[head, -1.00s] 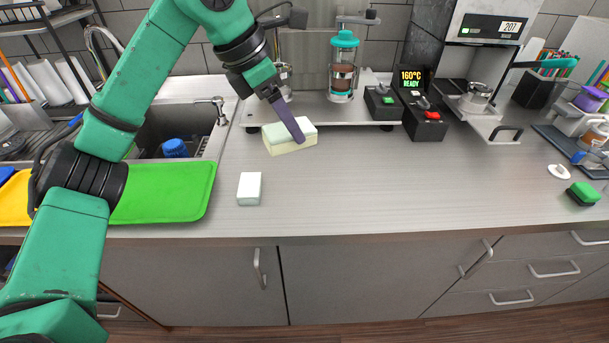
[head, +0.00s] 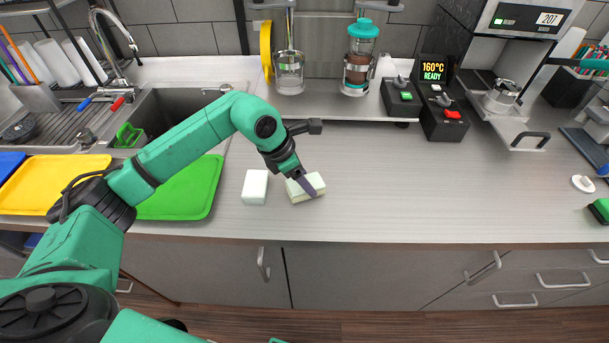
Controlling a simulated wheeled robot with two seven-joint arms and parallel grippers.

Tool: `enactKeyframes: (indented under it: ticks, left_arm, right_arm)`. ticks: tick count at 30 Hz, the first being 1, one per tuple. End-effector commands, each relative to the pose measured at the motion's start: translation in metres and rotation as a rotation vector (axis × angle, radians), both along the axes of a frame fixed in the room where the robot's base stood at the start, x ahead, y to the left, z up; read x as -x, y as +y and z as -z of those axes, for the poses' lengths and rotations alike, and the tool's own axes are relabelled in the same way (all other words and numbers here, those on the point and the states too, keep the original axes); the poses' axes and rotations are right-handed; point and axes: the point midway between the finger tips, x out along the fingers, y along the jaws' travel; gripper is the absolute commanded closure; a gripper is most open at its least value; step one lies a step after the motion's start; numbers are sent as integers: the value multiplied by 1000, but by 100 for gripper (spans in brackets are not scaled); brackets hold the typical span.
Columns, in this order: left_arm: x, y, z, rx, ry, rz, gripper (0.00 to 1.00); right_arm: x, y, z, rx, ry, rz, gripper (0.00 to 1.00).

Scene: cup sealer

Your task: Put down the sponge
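The sponge (head: 315,181), a pale cream and light green block, is at the counter's front middle, right of a white block (head: 255,187). My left gripper (head: 307,188) points down over it, with a dark purple finger across its near face. The gripper appears shut on the sponge; the far finger is hidden. The sponge looks at or very near the counter surface, but I cannot tell whether it touches. My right gripper is not in view.
The grey counter (head: 430,190) is clear to the right of the sponge. A green tray (head: 190,195) and a yellow tray (head: 45,185) lie left, before the sink (head: 165,110). A coffee press (head: 359,65) and a control box with a 160°C display (head: 440,105) stand behind.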

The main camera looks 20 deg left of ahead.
Motion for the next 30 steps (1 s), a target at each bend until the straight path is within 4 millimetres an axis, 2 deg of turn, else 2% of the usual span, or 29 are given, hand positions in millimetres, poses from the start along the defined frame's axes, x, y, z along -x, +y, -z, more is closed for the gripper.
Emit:
enactKeyframes:
  ticks: [3,11,12,13,14,25,28,30]
  left_arm:
    - [0,0,8,0,-1,0,76]
    - [0,0,12,0,-2,1,76]
    - [0,0,11,0,-2,1,20]
    - [0,0,10,0,-2,1,9]
    - [0,0,10,0,-2,1,2]
    - [0,1,5,0,-3,0,2]
    - [3,6,-8,0,-7,0,2]
    - [8,12,-23,-2,-7,0,2]
  right_arm:
    - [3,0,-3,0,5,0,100]
    - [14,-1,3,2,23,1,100]
    - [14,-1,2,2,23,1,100]
    - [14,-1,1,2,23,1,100]
    - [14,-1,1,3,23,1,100]
    - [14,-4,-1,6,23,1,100]
    - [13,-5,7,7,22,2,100]
    - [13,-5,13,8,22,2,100]
